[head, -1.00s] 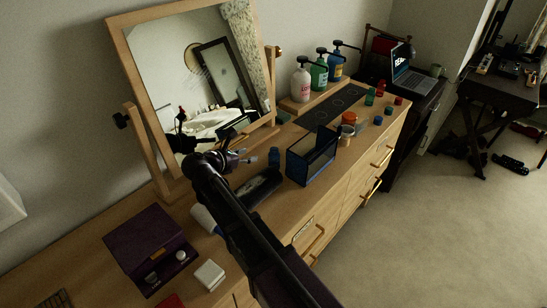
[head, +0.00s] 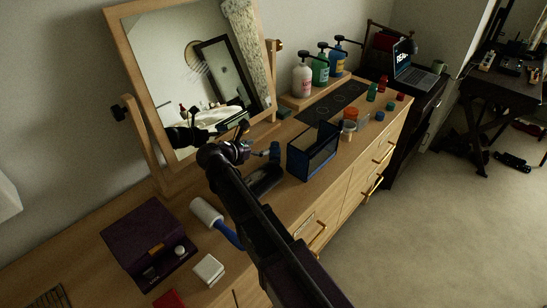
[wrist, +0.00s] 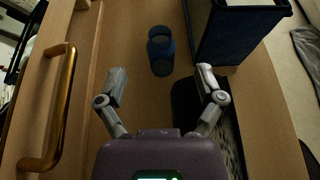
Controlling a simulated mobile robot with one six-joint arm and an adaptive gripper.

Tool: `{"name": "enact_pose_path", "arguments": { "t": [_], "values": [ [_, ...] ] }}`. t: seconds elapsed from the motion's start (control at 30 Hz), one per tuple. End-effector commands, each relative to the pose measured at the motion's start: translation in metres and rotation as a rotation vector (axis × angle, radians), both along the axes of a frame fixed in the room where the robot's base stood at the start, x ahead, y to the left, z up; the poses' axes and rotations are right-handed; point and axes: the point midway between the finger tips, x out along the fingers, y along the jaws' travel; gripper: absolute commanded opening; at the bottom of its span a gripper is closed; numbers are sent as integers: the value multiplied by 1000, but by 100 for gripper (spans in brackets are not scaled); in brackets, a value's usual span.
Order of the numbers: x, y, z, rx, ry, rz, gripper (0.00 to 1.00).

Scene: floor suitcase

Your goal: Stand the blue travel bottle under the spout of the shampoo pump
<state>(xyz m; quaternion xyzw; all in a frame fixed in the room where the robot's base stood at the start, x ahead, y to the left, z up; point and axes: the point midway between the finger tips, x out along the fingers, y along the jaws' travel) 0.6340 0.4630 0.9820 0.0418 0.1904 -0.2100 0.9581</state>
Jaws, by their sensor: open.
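The blue travel bottle (head: 275,152) stands on the wooden dresser top, left of a dark blue open box. In the wrist view the bottle (wrist: 160,52) is just beyond my fingertips, centred between them. My gripper (head: 258,151) is open and empty; its spread fingers (wrist: 161,84) show in the wrist view. Three pump bottles stand on a low wooden riser at the back of the dresser: one white-pink (head: 302,80), one green (head: 320,69), one blue (head: 337,62). I cannot read which is shampoo.
The dark blue box (head: 312,155) stands close right of the bottle. A dark case (head: 263,180) lies in front of it, and the mirror (head: 190,80) stands behind. A dark mat (head: 335,100) lies before the pumps. Small red, green and blue containers stand at the right end.

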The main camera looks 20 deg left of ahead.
Motion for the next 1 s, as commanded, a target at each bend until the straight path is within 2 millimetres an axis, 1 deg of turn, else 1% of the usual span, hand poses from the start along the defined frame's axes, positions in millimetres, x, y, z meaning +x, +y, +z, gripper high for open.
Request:
{"name": "enact_pose_path", "arguments": {
  "t": [0.03,0.1,0.3,0.77,0.87,1.0],
  "values": [
    [7,-3,-6,0,0,-1,87],
    [16,-7,-10,0,0,-1,87],
    [29,-13,-15,0,0,1,87],
    [32,-14,-16,0,0,2,87],
    [36,-16,-20,0,0,1,87],
    [46,-20,-28,0,0,2,87]
  ]
}}
